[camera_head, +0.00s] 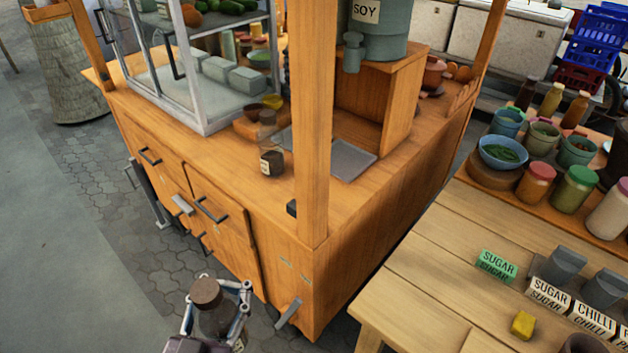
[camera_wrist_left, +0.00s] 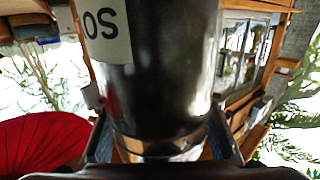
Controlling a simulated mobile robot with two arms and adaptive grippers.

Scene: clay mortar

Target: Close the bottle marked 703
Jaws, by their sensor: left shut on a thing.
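My left gripper (camera_head: 218,308) is at the bottom of the head view, in front of the wooden cart. It is shut around a dark glass bottle (camera_head: 214,322) with a round brown cap or stopper (camera_head: 206,291) at its top. In the left wrist view the dark bottle (camera_wrist_left: 165,60) fills the middle between the fingers. Its pale label (camera_wrist_left: 103,27) is cut off and shows characters like "OS". Another bottle (camera_head: 271,160) with a small label stands upright on the cart top; its label is too small to read. I cannot make out 703 anywhere. My right gripper is out of view.
The cart top (camera_head: 225,155) has a glass case (camera_head: 205,75), a grey plate (camera_head: 352,160) and a thick post (camera_head: 314,120). A soy urn (camera_head: 375,25) stands behind. The right table (camera_head: 440,262) holds jars, bowls and labelled blocks. Open paving lies left of the gripper.

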